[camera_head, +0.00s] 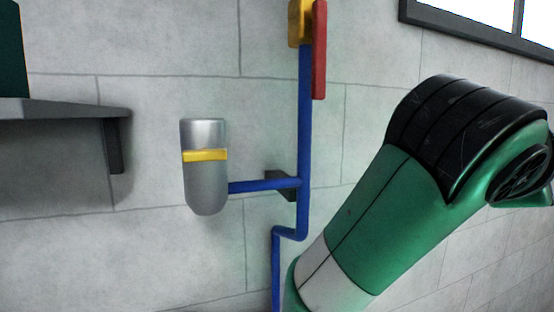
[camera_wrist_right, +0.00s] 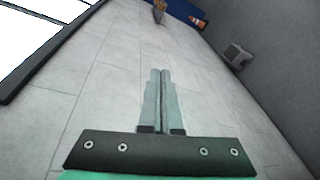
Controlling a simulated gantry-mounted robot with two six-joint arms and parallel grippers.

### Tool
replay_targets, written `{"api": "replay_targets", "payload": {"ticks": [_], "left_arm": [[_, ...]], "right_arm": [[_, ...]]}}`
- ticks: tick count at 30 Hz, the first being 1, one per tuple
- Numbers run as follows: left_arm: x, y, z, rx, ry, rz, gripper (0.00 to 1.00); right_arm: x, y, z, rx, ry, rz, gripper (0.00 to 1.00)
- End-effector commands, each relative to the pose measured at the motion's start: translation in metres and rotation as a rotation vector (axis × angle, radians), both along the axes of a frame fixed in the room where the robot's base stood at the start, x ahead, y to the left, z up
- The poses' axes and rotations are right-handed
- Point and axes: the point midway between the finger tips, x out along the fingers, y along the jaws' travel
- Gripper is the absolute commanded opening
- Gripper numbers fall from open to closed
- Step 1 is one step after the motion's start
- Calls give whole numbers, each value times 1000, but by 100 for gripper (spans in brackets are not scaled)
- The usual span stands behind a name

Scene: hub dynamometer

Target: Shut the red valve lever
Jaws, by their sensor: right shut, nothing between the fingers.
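The red valve lever (camera_head: 319,50) hangs straight down beside the yellow valve body (camera_head: 300,22), at the top of the head view. It runs alongside the vertical blue pipe (camera_head: 305,120) on the wall. My right gripper (camera_wrist_right: 160,72) is shut and empty in the right wrist view, with its two fingers together and the wall behind them. In the head view only my green and black right arm shows, to the right of the pipe and apart from the lever; its gripper is out of frame. My left gripper is not in view. The lever does not clearly show in the right wrist view.
A grey cylinder with a yellow band (camera_head: 205,170) joins the blue pipe by a side branch. A dark shelf (camera_head: 60,107) is at the left. A window frame (camera_head: 480,38) is at upper right. The wall between shelf and cylinder is bare.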

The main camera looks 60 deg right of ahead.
Motion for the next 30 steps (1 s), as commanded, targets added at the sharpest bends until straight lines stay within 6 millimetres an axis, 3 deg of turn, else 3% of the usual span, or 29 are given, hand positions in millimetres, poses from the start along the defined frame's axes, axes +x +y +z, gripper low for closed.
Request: {"api": "replay_targets", "payload": {"ticks": [9,27,30], "left_arm": [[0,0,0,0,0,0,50],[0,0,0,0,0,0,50],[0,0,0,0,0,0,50]], "right_arm": [[-25,20,-12,146,159,-155,0],[-26,21,-12,152,164,-160,0],[-18,21,-14,153,182,-144,0]]}}
